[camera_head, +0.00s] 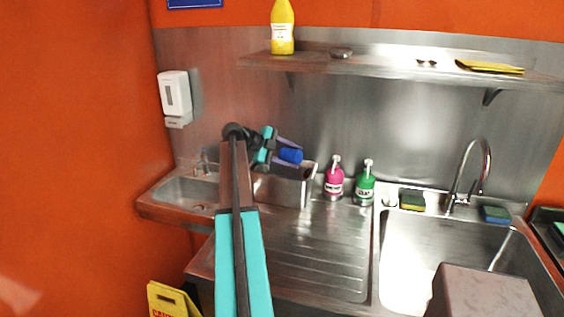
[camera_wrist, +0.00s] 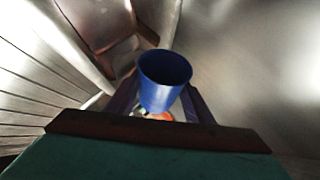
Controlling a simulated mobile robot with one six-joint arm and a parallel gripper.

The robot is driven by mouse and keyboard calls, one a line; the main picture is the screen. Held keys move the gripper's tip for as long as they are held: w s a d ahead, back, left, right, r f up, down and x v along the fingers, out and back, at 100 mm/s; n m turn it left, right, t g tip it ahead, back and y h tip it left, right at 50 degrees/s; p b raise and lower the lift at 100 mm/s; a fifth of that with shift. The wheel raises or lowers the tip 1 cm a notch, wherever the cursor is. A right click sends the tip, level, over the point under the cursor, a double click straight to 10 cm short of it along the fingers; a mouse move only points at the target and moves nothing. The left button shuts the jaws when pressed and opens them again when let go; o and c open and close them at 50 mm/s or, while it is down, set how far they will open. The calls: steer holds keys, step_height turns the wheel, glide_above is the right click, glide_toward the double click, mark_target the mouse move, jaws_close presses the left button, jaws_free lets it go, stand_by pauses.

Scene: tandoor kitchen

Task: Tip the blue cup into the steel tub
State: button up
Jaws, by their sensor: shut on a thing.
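The blue cup (camera_head: 291,155) is held between the fingers of my gripper (camera_head: 288,148), which is shut on it. It appears tilted in the head view. The steel tub (camera_head: 298,192) stands below it on the left end of the drainboard, and the cup is over or close above the tub's back part. In the wrist view the cup (camera_wrist: 164,92) sits between the two fingers, and its inside looks blue and empty where I can see it. A small orange and white patch shows just below the cup, too small to identify. My arm hides part of the tub.
Pink (camera_head: 334,180) and green (camera_head: 364,184) pump bottles stand right of the tub. A small basin (camera_head: 180,190) lies left, a large sink (camera_head: 410,255) right with a tall tap. A shelf (camera_head: 400,68) runs above. The drainboard (camera_head: 315,255) in front is clear.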

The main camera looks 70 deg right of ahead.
mark_target(297, 161)
steer(key=shift+s+a+m+t+p, duration=0.2)
steer(key=shift+s+m+t+p, duration=0.1)
steer(key=shift+p, duration=0.05)
steer(key=shift+w+d+f, duration=0.1)
steer(key=shift+d+f, duration=0.05)
steer(key=shift+f, duration=0.15)
steer(key=shift+t, duration=0.3)
steer(key=shift+s+a+f+m+t+p, duration=0.1)
steer(key=shift+s+a+m+t+p, duration=0.1)
steer(key=shift+s+m+t+p, duration=0.45)
steer(key=shift+w+f+p, duration=0.15)
steer(key=shift+w+p, duration=0.05)
steer(key=shift+p, duration=0.3)
steer(key=shift+f+t, duration=0.2)
steer(key=shift+t, duration=0.05)
steer(key=shift+s+a+r+m+t+h+b, duration=0.1)
steer(key=shift+s+r+m+t+h+b, duration=0.25)
steer(key=shift+b, duration=0.6)
steer(key=shift+s+a+f+t+y+b, duration=0.1)
steer(key=shift+s+t+b, duration=0.15)
steer(key=shift+s+b, duration=0.5)
steer(key=shift+w+b, duration=0.25)
steer(key=shift+b, duration=0.15)
steer(key=t+b, duration=0.1)
steer(key=b, duration=0.2)
steer(key=shift+s+f+m+h, duration=0.1)
steer(key=shift+f+m+h, duration=0.2)
steer(key=shift+m, duration=0.1)
